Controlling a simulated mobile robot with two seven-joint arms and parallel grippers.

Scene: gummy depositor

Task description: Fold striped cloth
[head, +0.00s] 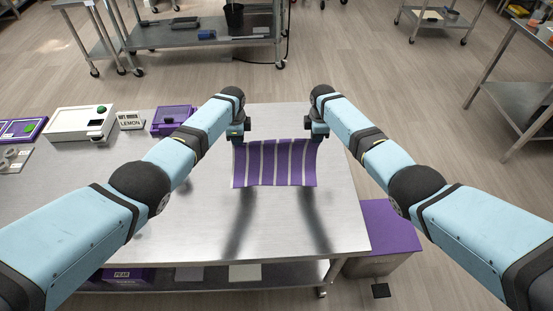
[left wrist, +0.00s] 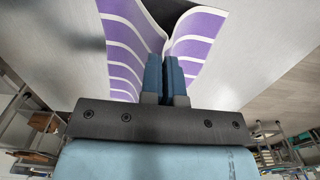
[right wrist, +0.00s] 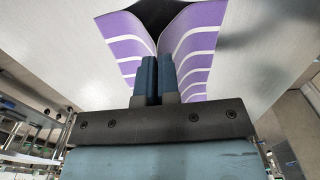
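The purple and white striped cloth (head: 275,165) hangs between my two grippers above the metal table in the head view, its near edge lower and its middle sagging slightly. My left gripper (head: 238,133) is at its far left corner and my right gripper (head: 318,132) at its far right corner. In the left wrist view the left fingers (left wrist: 165,75) are close together with the cloth (left wrist: 195,35) pinched between them. In the right wrist view the right fingers (right wrist: 156,75) are likewise shut on the cloth (right wrist: 195,45). The exact pinched edge is hidden between the fingers.
The metal table (head: 215,215) is bare around the cloth. At its left are a purple box (head: 172,119), a LEMON label block (head: 130,121), a white device (head: 80,123) and a purple tray (head: 20,130). A purple-topped bin (head: 390,228) stands at the right.

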